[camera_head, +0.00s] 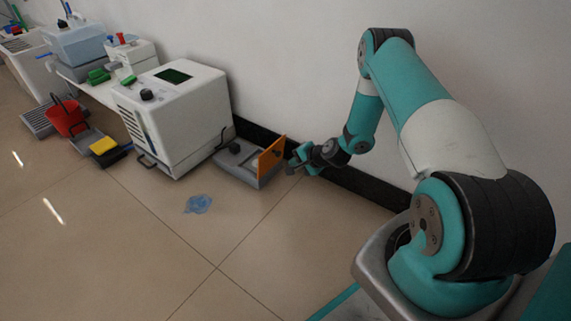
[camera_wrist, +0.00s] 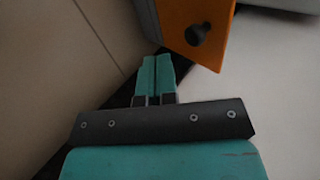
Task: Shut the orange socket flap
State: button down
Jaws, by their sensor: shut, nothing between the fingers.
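The orange socket flap (camera_head: 271,157) stands open, raised upright at the right end of a low grey socket box (camera_head: 240,176) on the floor by the wall. In the wrist view the flap (camera_wrist: 178,20) shows its orange face with a dark round knob (camera_wrist: 197,34). My gripper (camera_head: 291,165) is just to the right of the flap, on its outer side. In the wrist view my gripper (camera_wrist: 155,72) has its teal fingers together with nothing between them. The fingertips are close to the flap's lower edge; I cannot tell whether they touch it.
A white machine (camera_head: 175,115) stands left of the socket box. A black skirting (camera_head: 350,183) runs along the wall behind. A blue patch (camera_head: 198,204) lies on the tiles. A red container (camera_head: 68,117) and a yellow block (camera_head: 103,145) are farther left. The front floor is mostly clear.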

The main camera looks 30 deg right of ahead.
jog(key=w+b, duration=0.1)
jog(key=w, duration=0.1)
jog(key=w+a+b, duration=0.1)
jog(key=w, duration=0.1)
jog(key=shift+a+r, duration=0.1)
jog(key=shift+w+r, duration=0.1)
